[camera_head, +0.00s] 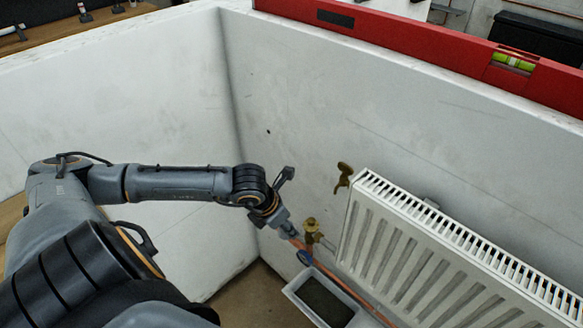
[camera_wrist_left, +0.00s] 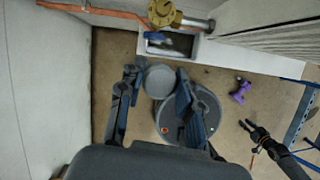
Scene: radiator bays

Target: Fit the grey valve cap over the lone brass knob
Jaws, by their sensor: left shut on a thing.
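The brass knob (camera_head: 310,225) tops a valve on the copper pipe at the radiator's lower left corner. In the left wrist view the brass knob (camera_wrist_left: 164,12) shows at the top edge, beyond my fingers and apart from them. My left gripper (camera_wrist_left: 158,100) is shut on the grey valve cap (camera_wrist_left: 159,78), a round disc seen between the two fingers. In the head view my left gripper (camera_head: 286,224) is just left of the knob; the cap cannot be made out there. A dark pronged shape (camera_wrist_left: 254,130) at the right may be my right gripper; its opening is unclear.
The white radiator (camera_head: 440,250) stands right of the knob, with a brass fitting (camera_head: 344,174) at its upper left. A white trough (camera_head: 322,296) lies below the valve, near a blue round part (camera_head: 305,257). White walls meet behind my gripper. A purple object (camera_wrist_left: 241,90) lies on the floor.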

